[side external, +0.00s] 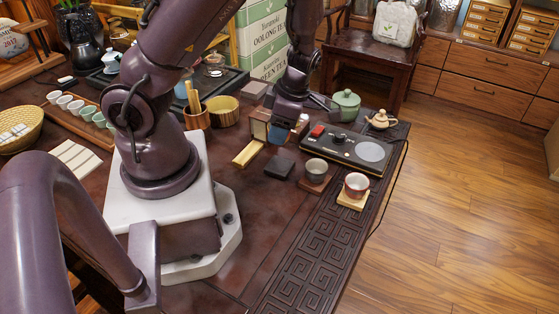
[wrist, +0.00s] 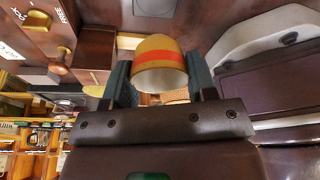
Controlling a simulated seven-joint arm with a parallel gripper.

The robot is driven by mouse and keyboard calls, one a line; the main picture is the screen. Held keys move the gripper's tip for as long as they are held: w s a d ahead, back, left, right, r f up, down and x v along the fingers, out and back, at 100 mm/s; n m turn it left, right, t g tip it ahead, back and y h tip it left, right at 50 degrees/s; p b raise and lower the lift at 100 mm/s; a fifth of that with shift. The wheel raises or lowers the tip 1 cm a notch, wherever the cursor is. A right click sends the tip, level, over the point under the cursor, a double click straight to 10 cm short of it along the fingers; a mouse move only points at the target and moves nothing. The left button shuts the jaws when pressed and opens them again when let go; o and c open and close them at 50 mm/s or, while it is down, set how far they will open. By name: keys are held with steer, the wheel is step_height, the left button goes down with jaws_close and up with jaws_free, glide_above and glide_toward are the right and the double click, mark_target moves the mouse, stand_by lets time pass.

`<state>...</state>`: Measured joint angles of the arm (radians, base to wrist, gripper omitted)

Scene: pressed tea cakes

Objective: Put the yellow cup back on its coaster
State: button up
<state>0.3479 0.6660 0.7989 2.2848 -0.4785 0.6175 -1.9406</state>
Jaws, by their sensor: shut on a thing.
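My gripper (side external: 280,131) hangs low over the table in the side view, fingers pointing down. In the wrist view my gripper (wrist: 160,78) is shut on the yellow cup (wrist: 158,46), which has an orange-red band and sits between the two blue-grey fingers. In the side view I cannot make out the cup; the fingers seem to hide it. A bare dark square coaster (side external: 279,167) lies on the table just below my gripper in the picture. I cannot tell for sure that it is the yellow cup's coaster.
To the right, a grey-green cup (side external: 316,168) and a red cup (side external: 356,184) stand on coasters. A black flat device (side external: 345,148), a green lidded pot (side external: 346,104) and a small teapot (side external: 381,119) are beyond.

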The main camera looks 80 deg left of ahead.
steer(key=shift+f, duration=3.6)
steer(key=shift+f, duration=0.15)
steer(key=o, duration=1)
